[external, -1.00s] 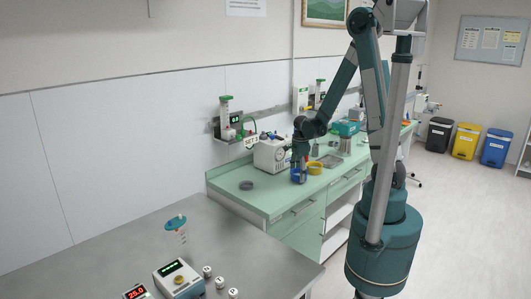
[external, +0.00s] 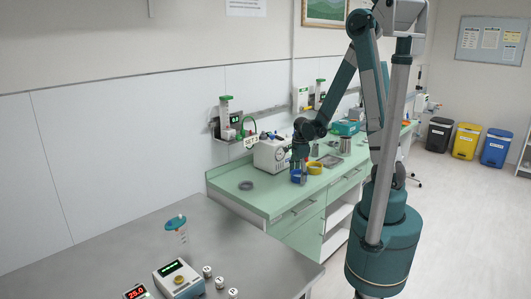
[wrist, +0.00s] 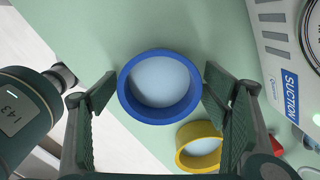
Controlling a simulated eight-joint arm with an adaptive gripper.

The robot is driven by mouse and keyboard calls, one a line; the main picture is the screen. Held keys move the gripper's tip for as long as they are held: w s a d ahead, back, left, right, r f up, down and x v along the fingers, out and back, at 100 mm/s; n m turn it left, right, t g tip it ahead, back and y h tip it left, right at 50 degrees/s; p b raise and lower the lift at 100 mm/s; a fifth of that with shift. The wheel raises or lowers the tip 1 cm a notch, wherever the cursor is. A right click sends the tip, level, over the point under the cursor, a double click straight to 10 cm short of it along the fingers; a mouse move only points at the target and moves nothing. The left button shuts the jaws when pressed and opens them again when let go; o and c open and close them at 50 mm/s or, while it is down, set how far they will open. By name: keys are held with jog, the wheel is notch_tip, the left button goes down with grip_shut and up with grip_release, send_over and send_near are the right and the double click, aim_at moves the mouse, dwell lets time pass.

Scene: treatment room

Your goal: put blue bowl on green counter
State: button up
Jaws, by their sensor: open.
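The blue bowl (external: 297,179) sits on the green counter (external: 265,196), near its front edge. In the wrist view the blue bowl (wrist: 160,113) shows from above, upright and empty, with a pale inside. My gripper (wrist: 159,80) is open, with one finger on each side of the bowl in that view. A gap shows at the left finger; the right finger is close to the rim, and I cannot tell if it touches. In the external view my gripper (external: 300,174) is over the bowl and partly hides it. The green counter (wrist: 100,25) also shows under the bowl.
A yellow bowl (external: 315,169) stands close beside the blue one, near my right finger in the wrist view (wrist: 183,161). A white suction machine (external: 270,155) stands behind. A grey ring-shaped item (external: 246,185) lies on the counter's left part, with clear green surface around it.

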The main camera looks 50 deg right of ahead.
jog(key=shift+r, duration=0.15)
notch_tip(320, 180, up, 12)
jog(key=p, duration=0.1)
jog(key=shift+s+p, duration=0.15)
jog(key=shift+p, duration=0.2)
dwell(0.6)
jog(key=shift+a, duration=0.1)
dwell(0.3)
jog(key=s+a+r+n+t, duration=0.3)
jog(key=s+a+r+n, duration=0.2)
jog(key=r+n, duration=0.3)
jog(key=s+a+r+n+t, duration=0.4)
jog(key=s+r+n, duration=0.3)
jog(key=n, duration=0.9)
notch_tip(320, 180, up, 2)
jog(key=shift+a+r, duration=0.1)
jog(key=shift+a, duration=0.7)
